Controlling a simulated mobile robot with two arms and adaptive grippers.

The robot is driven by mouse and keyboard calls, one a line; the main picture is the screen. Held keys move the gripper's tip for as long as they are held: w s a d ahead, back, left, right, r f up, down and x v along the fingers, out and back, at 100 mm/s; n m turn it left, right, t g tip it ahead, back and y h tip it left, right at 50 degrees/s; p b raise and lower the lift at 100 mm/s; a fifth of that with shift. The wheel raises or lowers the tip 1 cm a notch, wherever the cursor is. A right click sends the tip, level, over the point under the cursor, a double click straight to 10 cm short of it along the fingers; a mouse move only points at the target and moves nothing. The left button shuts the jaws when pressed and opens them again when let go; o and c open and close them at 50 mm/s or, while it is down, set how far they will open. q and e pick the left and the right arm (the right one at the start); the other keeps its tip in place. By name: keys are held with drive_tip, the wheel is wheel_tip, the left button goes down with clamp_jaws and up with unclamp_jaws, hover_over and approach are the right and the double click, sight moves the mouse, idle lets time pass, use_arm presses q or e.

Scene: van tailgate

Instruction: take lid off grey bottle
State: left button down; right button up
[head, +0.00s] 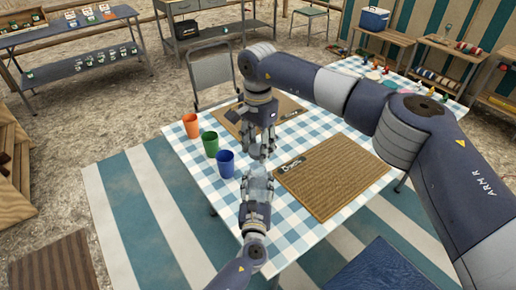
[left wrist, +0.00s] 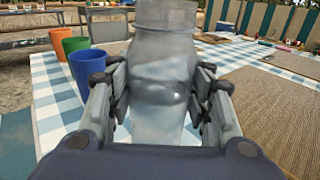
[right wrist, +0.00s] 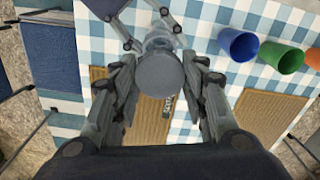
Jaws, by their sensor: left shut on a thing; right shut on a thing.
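The grey bottle (left wrist: 163,75) is translucent and stands upright between the fingers of my left gripper (left wrist: 160,100), which is shut on its body. In the head view my left gripper (head: 257,174) is at the table's near side, and the bottle is mostly hidden by the grippers. My right gripper (head: 262,153) points down from directly above it. In the right wrist view the round grey lid (right wrist: 159,75) sits between the fingers of my right gripper (right wrist: 160,95), which is shut on it. I cannot tell whether the lid still touches the bottle.
Orange (head: 191,125), green (head: 210,144) and blue (head: 225,164) cups stand left of the grippers on the checked table (head: 222,192). Another mat (head: 290,108) lies behind. A chair (head: 212,76) stands at the far side.

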use_arm(q)
drive_tip(key=c, duration=0.7)
unclamp_jaws()
drive_tip(key=shift+s, duration=0.1)
